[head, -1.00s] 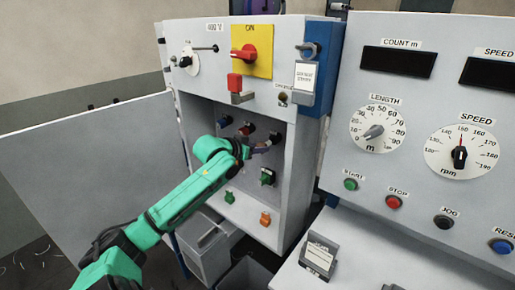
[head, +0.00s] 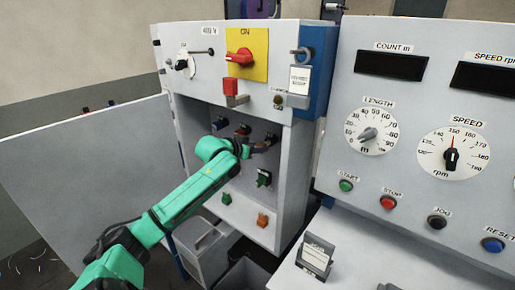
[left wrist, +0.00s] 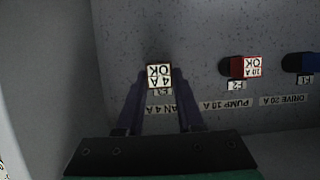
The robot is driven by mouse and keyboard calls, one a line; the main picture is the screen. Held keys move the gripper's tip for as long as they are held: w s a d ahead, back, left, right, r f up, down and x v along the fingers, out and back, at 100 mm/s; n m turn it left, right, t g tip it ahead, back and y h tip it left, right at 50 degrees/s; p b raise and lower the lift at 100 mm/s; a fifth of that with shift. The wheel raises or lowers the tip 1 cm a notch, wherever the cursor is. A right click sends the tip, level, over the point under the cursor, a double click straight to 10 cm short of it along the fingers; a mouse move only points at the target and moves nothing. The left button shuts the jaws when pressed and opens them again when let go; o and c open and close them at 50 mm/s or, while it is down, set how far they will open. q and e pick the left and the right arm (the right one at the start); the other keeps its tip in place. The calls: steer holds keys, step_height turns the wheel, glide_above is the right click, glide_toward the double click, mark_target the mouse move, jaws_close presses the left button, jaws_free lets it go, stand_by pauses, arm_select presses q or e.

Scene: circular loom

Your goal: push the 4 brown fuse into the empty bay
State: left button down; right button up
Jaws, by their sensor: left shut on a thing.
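My left gripper (head: 258,147) reaches into the open cabinet (head: 287,192). In the left wrist view its two dark fingers (left wrist: 160,84) are closed around the fuse with a white "4 A OK" label (left wrist: 159,76). The fuse faces the back panel at the left-hand position, marked F-3. Its brown body is mostly hidden, and I cannot tell how deep it sits. To its right in that view are the red 10 A fuse (left wrist: 239,68) and the blue fuse (left wrist: 297,63). In the head view, the blue (head: 219,124) and red (head: 243,130) fuses are left of the gripper. My right gripper is not in view.
The cabinet door (head: 85,160) hangs open on the left. Below the fuses are a green-and-black knob (head: 264,178), a green part (head: 226,198) and an orange part (head: 262,219). A control panel (head: 410,150) stands on the right. A side wall (left wrist: 50,90) is close in the wrist view.

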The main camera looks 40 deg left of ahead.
arm_select(q)
steer(key=shift+w+r, duration=0.1)
steer(key=shift+w, duration=0.05)
steer(key=shift+w, duration=0.2)
steer(key=shift+w+p, duration=0.75)
steer(key=shift+w, duration=0.3)
steer(key=shift+c, duration=2.3)
jaws_free()
steer(key=shift+s+a+b, duration=0.1)
steer(key=shift+s+b, duration=0.3)
steer(key=shift+s, duration=0.15)
steer(key=b+v, duration=0.3)
steer(key=v, duration=1)
steer(key=shift+s+r+b, duration=0.15)
steer(key=shift+r+b, duration=0.1)
steer(key=shift+b, duration=0.15)
